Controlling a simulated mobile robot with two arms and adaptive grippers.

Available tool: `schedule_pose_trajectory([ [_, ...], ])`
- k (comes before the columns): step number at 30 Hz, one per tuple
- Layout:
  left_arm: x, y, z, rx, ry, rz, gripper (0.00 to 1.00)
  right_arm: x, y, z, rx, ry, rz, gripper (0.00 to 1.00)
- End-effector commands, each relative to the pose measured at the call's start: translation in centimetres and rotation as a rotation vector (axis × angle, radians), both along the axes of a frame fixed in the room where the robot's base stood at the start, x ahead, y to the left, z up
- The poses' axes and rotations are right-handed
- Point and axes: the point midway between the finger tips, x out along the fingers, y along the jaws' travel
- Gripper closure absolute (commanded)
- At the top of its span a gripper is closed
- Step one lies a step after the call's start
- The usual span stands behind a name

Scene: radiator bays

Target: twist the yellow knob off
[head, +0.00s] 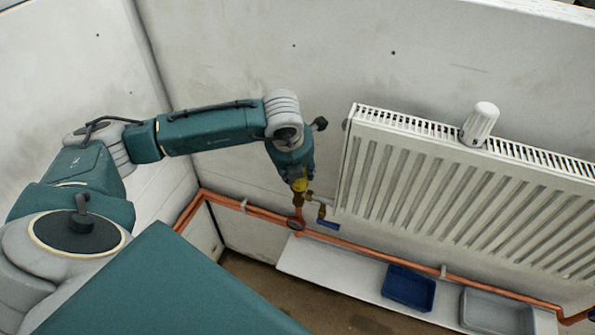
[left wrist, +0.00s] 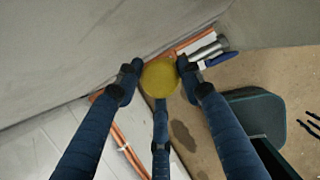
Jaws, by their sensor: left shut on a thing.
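The yellow knob (head: 299,185) sits on the valve at the lower left corner of the radiator, above the copper pipe. My left gripper (head: 300,177) reaches down onto it from above and is shut on it. In the left wrist view the round yellow top of the knob (left wrist: 160,77) lies between the dark blue fingers, with one finger on each side and a third below. The fingers hide part of the knob's sides. I cannot tell whether the knob has turned. My right gripper is in neither view.
A blue-handled valve (head: 328,224) is close by. A blue tray (head: 408,288) and a grey tray (head: 497,312) rest on a white ledge (head: 340,285) below.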

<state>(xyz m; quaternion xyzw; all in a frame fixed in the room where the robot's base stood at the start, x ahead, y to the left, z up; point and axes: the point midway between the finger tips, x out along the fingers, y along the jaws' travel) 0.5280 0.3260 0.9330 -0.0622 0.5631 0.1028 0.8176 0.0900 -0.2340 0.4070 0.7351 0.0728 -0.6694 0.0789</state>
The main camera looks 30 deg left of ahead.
Motion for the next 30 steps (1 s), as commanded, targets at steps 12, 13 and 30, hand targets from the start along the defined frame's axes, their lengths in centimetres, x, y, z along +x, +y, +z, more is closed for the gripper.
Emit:
schedule_pose_trajectory([
  [12,0.2,-0.7,1.1,-0.014,-0.01,-0.011,0.91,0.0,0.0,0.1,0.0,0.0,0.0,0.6],
  [13,0.2,-0.7,1.2,-0.014,-0.01,-0.011,0.91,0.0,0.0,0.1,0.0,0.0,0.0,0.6],
  [30,0.3,-0.7,1.9,-0.013,-0.012,-0.009,0.91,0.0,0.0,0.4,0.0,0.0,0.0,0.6],
])
